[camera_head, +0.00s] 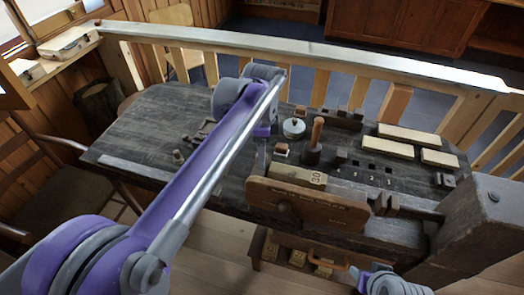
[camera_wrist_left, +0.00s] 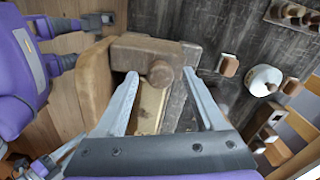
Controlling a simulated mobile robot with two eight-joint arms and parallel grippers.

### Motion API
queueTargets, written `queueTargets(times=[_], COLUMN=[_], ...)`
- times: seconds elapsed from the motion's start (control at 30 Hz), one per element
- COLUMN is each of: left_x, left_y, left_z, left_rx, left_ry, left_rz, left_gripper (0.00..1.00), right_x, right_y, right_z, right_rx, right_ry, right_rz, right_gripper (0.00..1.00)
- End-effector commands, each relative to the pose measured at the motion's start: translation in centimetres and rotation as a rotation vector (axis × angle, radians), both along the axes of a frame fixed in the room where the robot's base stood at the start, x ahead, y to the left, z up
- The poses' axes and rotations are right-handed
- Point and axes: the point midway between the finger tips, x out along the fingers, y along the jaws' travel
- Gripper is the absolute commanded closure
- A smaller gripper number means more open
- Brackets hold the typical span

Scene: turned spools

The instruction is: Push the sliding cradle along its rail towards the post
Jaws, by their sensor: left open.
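A pale wooden block marked 30 (camera_head: 298,176) sits behind an upright brown board (camera_head: 308,208); these look like the cradle, but I cannot tell its exact outline. A dark rail (camera_head: 418,205) runs right from there to the thick wooden post (camera_head: 490,225). My left gripper (camera_head: 262,158) is above the bench at the block's left end, small and partly hidden by my arm. In the left wrist view its fingers (camera_wrist_left: 163,95) are apart. Between and beyond them show a pale block (camera_wrist_left: 150,108) and a dark wooden piece with a round knob (camera_wrist_left: 160,73). Contact is unclear. My right gripper does not show clearly.
On the dark bench top (camera_head: 150,125) stand a round white-topped pot (camera_head: 294,128), a wooden mallet (camera_head: 315,140) and several small blocks. Pale planks (camera_head: 408,133) lie at the right. A railing (camera_head: 300,55) runs behind. The bench's left part is mostly clear.

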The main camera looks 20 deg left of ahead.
Motion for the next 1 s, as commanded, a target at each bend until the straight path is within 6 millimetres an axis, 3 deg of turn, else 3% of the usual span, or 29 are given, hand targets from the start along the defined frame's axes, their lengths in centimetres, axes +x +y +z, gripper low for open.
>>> queueTargets(times=[0.07,0.47,1.0], left_x=[0.0,-0.01,-0.02], left_y=[0.0,0.0,0.0], left_z=[0.02,0.04,0.05], left_rx=[0.0,0.0,0.0], left_ry=[0.0,0.0,0.001], left_rz=[0.0,0.0,0.0], left_gripper=[0.29,1.0,1.0], right_x=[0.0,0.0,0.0], right_y=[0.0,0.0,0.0], right_z=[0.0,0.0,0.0], right_rx=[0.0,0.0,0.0], right_ry=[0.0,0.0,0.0], right_rz=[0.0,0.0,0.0], right_gripper=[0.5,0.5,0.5])
